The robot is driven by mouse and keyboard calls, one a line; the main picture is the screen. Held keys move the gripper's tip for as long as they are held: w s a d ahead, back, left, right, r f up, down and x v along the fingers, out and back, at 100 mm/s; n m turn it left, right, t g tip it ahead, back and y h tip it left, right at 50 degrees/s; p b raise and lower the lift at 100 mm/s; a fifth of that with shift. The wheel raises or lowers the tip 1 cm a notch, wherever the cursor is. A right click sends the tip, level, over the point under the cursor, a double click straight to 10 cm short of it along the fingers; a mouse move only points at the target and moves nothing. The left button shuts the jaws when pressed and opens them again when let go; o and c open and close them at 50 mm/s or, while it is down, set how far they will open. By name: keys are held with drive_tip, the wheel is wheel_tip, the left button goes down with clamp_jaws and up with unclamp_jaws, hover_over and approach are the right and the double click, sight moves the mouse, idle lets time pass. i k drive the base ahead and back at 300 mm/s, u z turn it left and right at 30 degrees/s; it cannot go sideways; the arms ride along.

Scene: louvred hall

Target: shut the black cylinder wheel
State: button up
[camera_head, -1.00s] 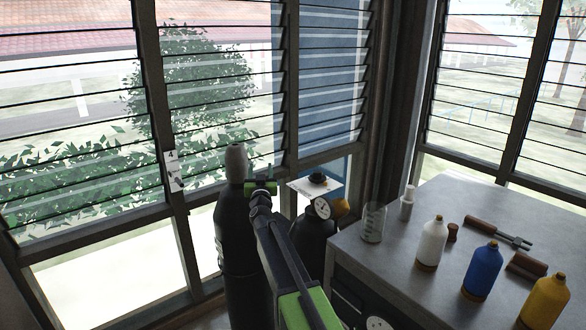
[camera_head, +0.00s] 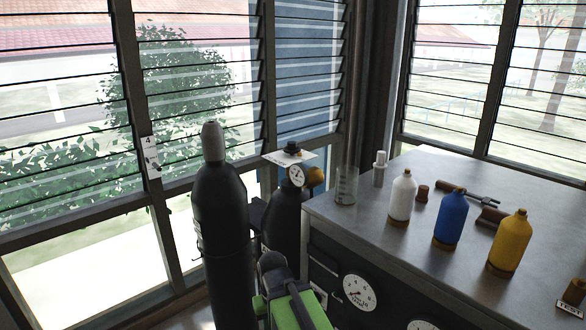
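The black wheel (camera_head: 292,148) is a small dark knob on top of a shorter black cylinder (camera_head: 282,222), behind the left end of the bench. A white card lies just below the wheel, and a round white gauge (camera_head: 296,175) sits under the card. A taller black cylinder (camera_head: 222,225) with a grey cap stands to the left. My arm shows at the bottom centre as green and black links, low in front of the cylinders. My gripper's fingers cannot be made out. Nothing of mine is seen touching the wheel.
A grey bench (camera_head: 370,217) fills the right side, with a glass beaker (camera_head: 346,186), white bottle (camera_head: 402,196), blue bottle (camera_head: 450,219) and yellow bottle (camera_head: 509,243). Large gauges (camera_head: 359,292) are on its front. Louvred windows stand close behind the cylinders.

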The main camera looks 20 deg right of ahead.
sight(292, 148)
drive_tip(key=z, duration=0.15)
drive_tip(key=k, duration=0.25)
drive_tip(key=u, duration=0.65)
drive_tip(key=i, duration=1.25)
drive_tip(key=z, duration=0.4)
